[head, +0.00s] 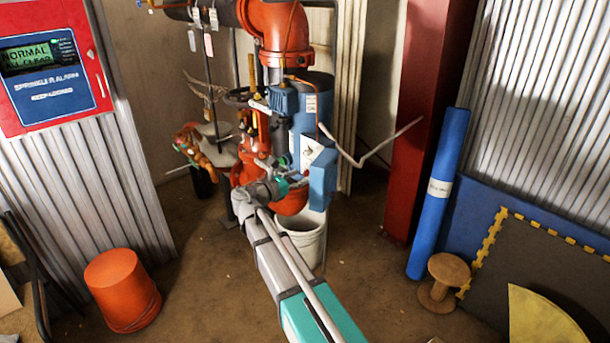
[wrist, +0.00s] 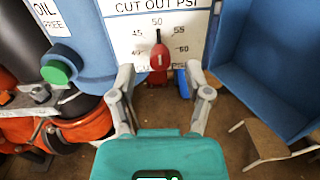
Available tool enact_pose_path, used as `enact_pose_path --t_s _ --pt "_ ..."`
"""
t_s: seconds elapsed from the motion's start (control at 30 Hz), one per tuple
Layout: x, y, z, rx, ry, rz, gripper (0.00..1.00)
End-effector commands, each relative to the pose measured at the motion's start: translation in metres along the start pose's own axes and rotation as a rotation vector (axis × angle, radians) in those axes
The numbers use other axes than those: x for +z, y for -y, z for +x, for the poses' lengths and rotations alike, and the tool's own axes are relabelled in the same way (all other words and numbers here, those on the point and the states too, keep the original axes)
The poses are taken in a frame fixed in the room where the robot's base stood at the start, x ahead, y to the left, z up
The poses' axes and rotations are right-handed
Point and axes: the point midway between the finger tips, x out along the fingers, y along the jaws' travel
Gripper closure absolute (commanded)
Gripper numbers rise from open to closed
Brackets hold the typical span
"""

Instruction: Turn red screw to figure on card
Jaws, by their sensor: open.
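The red screw (wrist: 159,57) shows in the wrist view as a red knob with a white mark and a dark pointer on top. The pointer points up, close to the figure 50. Behind it is the white card (wrist: 126,30), headed CUT OUT PSI, with the figures 45, 50, 55 and 60 legible. My gripper (wrist: 160,76) is open, with one finger on each side below the knob in the picture. The fingers appear apart from it. In the head view my gripper (head: 279,172) is at the blue machine, and the screw cannot be made out.
A green cap (wrist: 56,73) and a blue tank (head: 315,105) are left of the card in the wrist view. A blue box (wrist: 262,65) stands to its right. Orange pipework (head: 285,35) surrounds the area. A white bucket (head: 304,237) stands below; open floor lies either side.

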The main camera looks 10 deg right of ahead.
Motion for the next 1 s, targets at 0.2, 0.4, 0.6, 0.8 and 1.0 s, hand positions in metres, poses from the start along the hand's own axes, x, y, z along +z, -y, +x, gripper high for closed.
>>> enact_pose_path --t_s 0.2,0.4,0.6,0.8,1.0 --pt "0.000 0.000 0.021 -0.001 0.000 0.000 0.36" --pt "0.000 -0.001 0.027 0.002 0.000 0.000 0.36" --pt "0.000 0.000 0.027 0.001 0.000 0.000 0.36" --pt "0.000 0.000 0.027 0.001 0.000 0.000 0.62" --pt "0.000 0.000 0.027 0.001 0.000 0.000 1.00"
